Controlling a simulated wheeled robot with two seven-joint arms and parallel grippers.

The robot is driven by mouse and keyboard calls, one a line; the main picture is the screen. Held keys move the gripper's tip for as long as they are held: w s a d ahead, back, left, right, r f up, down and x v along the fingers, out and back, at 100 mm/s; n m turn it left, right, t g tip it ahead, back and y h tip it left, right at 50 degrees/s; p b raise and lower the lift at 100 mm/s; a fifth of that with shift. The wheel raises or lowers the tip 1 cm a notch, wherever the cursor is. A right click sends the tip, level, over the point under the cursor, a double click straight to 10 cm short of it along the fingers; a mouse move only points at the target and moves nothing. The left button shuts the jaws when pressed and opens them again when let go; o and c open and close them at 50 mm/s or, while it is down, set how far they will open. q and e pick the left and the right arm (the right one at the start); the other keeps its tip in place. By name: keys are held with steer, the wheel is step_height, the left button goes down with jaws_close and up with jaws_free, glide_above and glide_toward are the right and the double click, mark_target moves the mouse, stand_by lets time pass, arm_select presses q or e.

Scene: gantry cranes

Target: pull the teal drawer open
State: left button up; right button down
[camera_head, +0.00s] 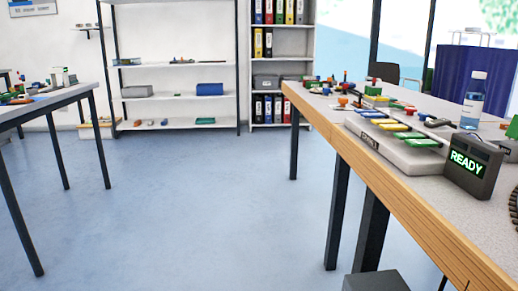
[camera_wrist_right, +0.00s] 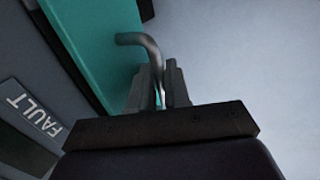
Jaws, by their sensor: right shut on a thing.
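The teal drawer front (camera_wrist_right: 100,50) shows in the right wrist view, running from the top centre down the left side. A bent grey metal handle (camera_wrist_right: 137,39) sticks out from it. My right gripper (camera_wrist_right: 160,92) is shut on the handle, with one finger on each side of it. How far the drawer stands out from its cabinet is hard to tell. The drawer is not in the head view. My left gripper is in neither view.
A dark grey panel with a FAULT label (camera_wrist_right: 35,117) lies left of the drawer. In the head view, a worktable (camera_head: 400,175) on the right bears a READY display (camera_head: 472,168), a bottle (camera_head: 473,100) and coloured parts. Open floor (camera_head: 200,200) lies between the tables.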

steer(key=a+p, duration=0.3)
steer(key=a, duration=0.8)
steer(key=shift+s+a, duration=0.2)
steer(key=shift+s, duration=0.15)
steer(key=shift+c, duration=2.2)
jaws_free()
steer(key=shift+s, duration=0.1)
step_height(320, 180, up, 7)
steer(key=p, duration=0.7)
steer(key=shift+p, duration=0.3)
